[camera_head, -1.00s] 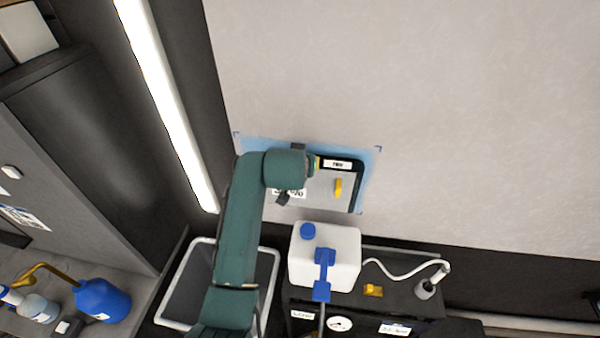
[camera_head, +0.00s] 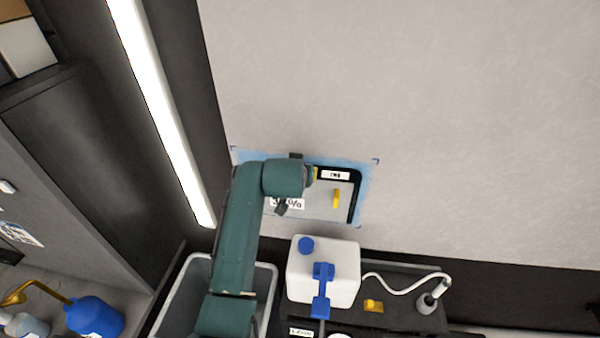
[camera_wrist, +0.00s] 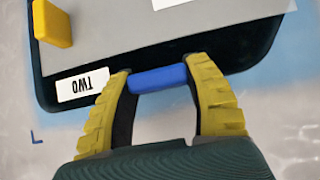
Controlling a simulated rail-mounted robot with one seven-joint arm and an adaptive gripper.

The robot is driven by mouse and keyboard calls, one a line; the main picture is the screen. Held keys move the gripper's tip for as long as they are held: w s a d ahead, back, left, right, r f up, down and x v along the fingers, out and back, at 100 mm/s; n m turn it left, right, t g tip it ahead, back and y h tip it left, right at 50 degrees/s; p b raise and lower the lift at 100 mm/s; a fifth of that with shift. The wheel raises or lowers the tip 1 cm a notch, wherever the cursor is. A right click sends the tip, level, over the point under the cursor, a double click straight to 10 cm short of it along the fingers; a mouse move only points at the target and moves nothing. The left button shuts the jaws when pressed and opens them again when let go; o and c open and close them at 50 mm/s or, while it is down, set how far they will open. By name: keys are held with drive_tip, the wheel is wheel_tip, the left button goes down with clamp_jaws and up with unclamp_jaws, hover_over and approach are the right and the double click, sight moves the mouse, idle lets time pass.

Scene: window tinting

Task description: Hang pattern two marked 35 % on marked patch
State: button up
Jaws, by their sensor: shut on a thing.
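The pattern marked TWO (camera_head: 345,200) is a grey panel with a dark rounded border and a yellow tab (camera_head: 336,197). In the head view it is in front of the blue marked patch (camera_head: 367,178) on the pale wall, and its percent label is partly hidden by my arm. The wrist view shows the TWO label (camera_wrist: 83,86) upside down and the yellow tab (camera_wrist: 52,22). My gripper (camera_wrist: 158,78) is shut on the blue handle (camera_wrist: 158,79) at the panel's edge. I cannot tell whether the panel touches the wall.
Below the patch stand a white canister (camera_head: 322,272) with a blue cap and a grey bin (camera_head: 265,292). A white hose (camera_head: 395,287) runs to the right. A bright light strip (camera_head: 160,105) is at the left. The wall above is clear.

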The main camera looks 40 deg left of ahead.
drive_tip(key=shift+w+a+r, duration=0.1)
drive_tip(key=shift+w+a, duration=0.05)
drive_tip(key=shift+w, duration=0.05)
drive_tip(key=o, duration=1.3)
drive_tip(key=shift+s, duration=0.1)
